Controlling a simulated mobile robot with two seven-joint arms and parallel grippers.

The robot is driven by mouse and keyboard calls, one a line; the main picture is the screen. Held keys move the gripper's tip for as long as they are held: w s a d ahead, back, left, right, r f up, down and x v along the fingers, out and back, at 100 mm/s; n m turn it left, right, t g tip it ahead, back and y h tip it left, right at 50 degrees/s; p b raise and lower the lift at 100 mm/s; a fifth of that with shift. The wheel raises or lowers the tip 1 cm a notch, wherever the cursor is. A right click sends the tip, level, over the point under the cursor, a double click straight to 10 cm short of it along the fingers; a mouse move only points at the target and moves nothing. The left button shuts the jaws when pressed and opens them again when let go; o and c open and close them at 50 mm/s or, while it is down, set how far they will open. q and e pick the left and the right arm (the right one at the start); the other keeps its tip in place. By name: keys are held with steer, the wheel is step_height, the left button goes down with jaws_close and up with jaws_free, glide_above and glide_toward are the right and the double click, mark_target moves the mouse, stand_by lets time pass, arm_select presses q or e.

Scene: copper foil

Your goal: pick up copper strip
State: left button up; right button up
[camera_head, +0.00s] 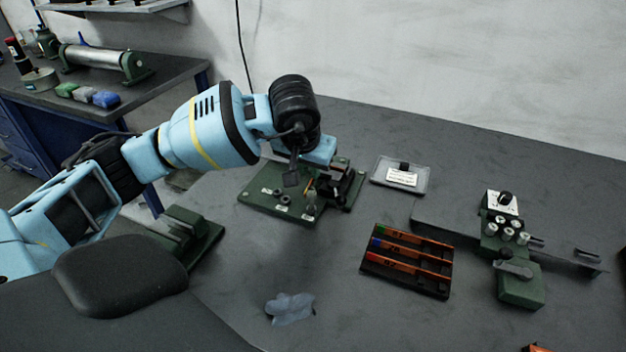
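Several copper strips (414,261) lie side by side in a dark tray (374,264) on the grey table, with green, blue and red marks at their left ends. My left gripper (311,183) is up and left of this tray, over a green fixture board (258,205). Its dark fingers appear spread apart. A small orange piece shows between them; I cannot tell whether it belongs to the board. My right gripper is not in view.
A green device with knobs (517,287) stands right of the tray. A clear box with a white label (401,177) lies behind it. A crumpled grey-blue cloth (290,308) lies in front. A side bench (100,88) holds a metal roller. The table between cloth and tray is clear.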

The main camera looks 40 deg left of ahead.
arm_select(q)
steer(key=x, duration=0.5)
steer(key=shift+s+a+f, duration=0.1)
steer(key=shift+s, duration=0.25)
jaws_close()
stand_by(1.2)
step_height(320, 180, up, 10)
stand_by(0.5)
